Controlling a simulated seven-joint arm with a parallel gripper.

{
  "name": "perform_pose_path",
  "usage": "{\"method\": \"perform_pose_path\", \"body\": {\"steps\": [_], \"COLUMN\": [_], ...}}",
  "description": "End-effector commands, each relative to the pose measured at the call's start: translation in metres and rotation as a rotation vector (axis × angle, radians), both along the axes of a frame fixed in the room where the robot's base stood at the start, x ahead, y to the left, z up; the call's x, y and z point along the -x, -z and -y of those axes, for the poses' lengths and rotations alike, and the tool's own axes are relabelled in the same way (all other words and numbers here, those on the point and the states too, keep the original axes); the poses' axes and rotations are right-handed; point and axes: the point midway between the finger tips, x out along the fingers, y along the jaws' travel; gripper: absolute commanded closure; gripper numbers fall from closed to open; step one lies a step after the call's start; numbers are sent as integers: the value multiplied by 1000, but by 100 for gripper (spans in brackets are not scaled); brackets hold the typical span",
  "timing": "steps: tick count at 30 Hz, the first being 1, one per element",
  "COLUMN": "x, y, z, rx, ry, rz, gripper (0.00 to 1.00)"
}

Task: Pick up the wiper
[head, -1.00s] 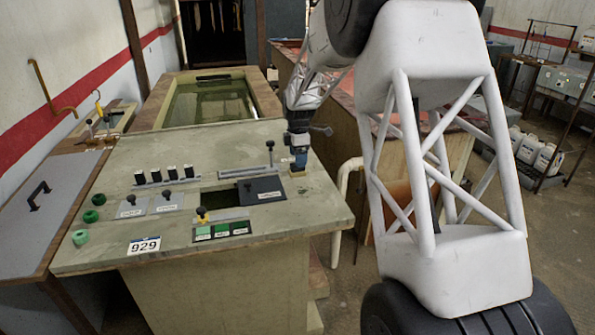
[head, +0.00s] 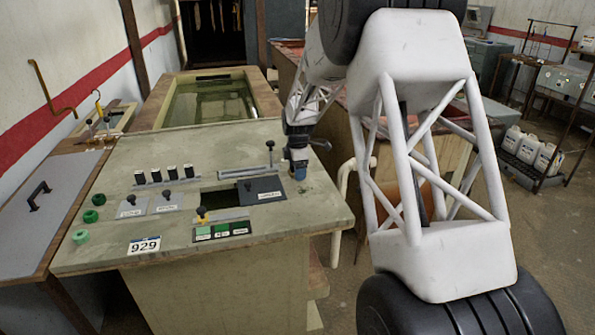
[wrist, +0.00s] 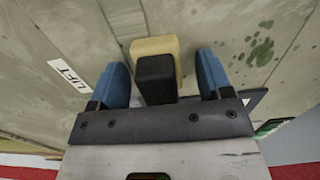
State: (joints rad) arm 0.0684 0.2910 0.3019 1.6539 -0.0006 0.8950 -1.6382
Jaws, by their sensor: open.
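The wiper shows in the wrist view as a pale yellow block (wrist: 158,46) with a black grip (wrist: 157,78). It stands on the console top. My gripper (wrist: 167,82) is open, with one blue finger on each side of the black grip. Gaps show between the grip and both fingers. In the head view my gripper (head: 299,172) is low over the right part of the console, and it hides the wiper there.
The grey-green console (head: 120,240) carries several black knobs, a dark plate (head: 259,190), a slot and green buttons. A lever (head: 270,155) stands just left of my gripper. A tank of greenish liquid (head: 210,102) lies behind. A LIFT label (wrist: 70,77) is beside the left finger.

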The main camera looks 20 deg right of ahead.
Motion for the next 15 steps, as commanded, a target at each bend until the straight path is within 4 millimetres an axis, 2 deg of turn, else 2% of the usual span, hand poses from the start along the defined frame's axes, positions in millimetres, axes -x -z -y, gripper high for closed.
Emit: {"method": "perform_pose_path", "body": {"steps": [12,15], "x": [0,0], "y": [0,0], "z": [0,0], "rx": [0,0], "ry": [0,0], "rz": [0,0], "gripper": [28,41]}}
